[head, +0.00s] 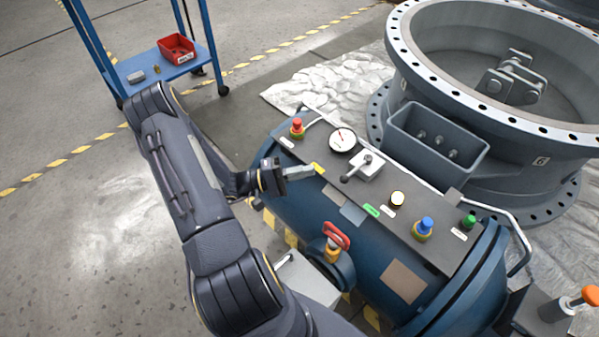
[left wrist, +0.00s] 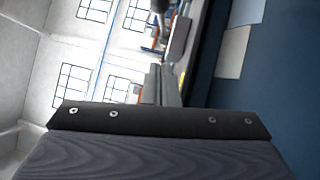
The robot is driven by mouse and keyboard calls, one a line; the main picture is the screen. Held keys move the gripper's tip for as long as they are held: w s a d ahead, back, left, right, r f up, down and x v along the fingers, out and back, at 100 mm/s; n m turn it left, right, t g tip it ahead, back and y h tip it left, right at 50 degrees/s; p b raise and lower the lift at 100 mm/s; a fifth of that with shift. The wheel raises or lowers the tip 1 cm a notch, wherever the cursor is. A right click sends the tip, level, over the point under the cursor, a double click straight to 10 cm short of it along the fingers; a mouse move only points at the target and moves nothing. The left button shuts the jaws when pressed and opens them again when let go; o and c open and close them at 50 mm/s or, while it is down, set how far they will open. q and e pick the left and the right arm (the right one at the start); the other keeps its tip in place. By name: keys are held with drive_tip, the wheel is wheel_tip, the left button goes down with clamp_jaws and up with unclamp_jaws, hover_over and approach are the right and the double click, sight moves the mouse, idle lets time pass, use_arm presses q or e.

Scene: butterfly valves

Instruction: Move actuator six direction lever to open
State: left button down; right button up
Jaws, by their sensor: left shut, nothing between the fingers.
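The blue actuator (head: 300,215) has a grey top panel carrying the direction lever (head: 356,168), a dark handle with a knob on a white plate. The handle slants down-left, with its knob toward the panel's near edge. The right gripper is out of view.
The panel also holds a red button (head: 297,126), a gauge (head: 342,139), a white button (head: 397,199), a blue button (head: 424,228) and a green button (head: 468,222). A large grey valve (head: 405,75) marked 6 stands behind. A red handle (head: 336,236) protrudes in front.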

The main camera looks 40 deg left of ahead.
sight(325, 175)
use_arm(q)
drive_tip(key=x, duration=0.6)
drive_tip(key=d, duration=0.3)
drive_tip(key=shift+w+d+r+b, duration=0.1)
drive_tip(key=shift+w+r+b, duration=0.05)
drive_tip(key=shift+r+b, duration=0.2)
drive_tip(key=shift+d, duration=0.45)
drive_tip(key=d+b, duration=0.1)
drive_tip(key=d, duration=0.2)
drive_tip(key=shift+d, duration=0.2)
drive_tip(key=shift+s+d, duration=0.15)
drive_tip(key=shift+s, duration=0.1)
